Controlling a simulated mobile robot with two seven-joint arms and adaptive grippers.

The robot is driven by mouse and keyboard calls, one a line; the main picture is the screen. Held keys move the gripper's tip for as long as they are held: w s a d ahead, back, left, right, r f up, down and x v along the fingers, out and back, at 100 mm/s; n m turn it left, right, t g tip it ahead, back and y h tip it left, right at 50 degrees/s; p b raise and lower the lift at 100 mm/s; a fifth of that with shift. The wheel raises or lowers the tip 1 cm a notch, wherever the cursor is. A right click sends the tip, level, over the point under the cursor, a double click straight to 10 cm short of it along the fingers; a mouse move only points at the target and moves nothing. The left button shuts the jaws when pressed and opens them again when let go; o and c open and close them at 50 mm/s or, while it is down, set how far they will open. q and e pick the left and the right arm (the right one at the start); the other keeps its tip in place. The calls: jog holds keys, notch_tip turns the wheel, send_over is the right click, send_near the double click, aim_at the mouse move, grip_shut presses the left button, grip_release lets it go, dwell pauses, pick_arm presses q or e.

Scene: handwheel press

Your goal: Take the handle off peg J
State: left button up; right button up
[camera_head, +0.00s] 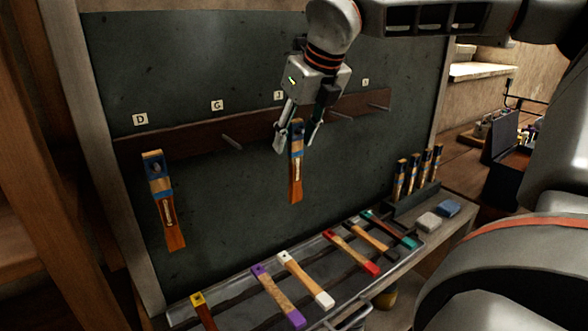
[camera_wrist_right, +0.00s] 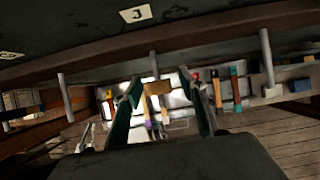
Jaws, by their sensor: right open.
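A wooden handle (camera_head: 296,172) with a blue band hangs upright below the J label (camera_head: 279,96) on the dark board (camera_head: 250,60). My right gripper (camera_head: 297,138) points down at its upper end, with one finger on each side. The fingers are open and I see no grip. In the right wrist view the handle's top (camera_wrist_right: 157,88) shows between the open fingertips (camera_wrist_right: 166,90), below a metal peg (camera_wrist_right: 153,65). The peg is hidden behind my gripper in the head view. My left gripper is not in view.
A similar handle (camera_head: 163,205) hangs under the D label (camera_head: 140,119). Bare pegs stick out at G (camera_head: 232,142) and further right (camera_head: 341,115). Below, several coloured handles lie on a tray (camera_head: 240,290). More handles stand in a rack (camera_head: 412,200) at the right.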

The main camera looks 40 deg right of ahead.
jog(key=shift+c, duration=0.8)
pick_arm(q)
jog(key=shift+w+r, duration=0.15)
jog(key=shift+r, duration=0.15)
pick_arm(e)
jog(key=c, duration=0.9)
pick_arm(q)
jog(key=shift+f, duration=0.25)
pick_arm(e)
jog(key=shift+r, duration=0.25)
jog(key=shift+s, duration=0.15)
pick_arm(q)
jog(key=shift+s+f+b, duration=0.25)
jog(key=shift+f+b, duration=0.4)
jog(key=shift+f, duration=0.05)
pick_arm(e)
jog(key=s, duration=0.6)
jog(key=shift+s+a, duration=0.3)
jog(key=shift+a, duration=0.1)
jog(key=shift+r, duration=0.1)
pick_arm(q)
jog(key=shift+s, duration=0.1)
pick_arm(e)
jog(key=shift+s, duration=0.1)
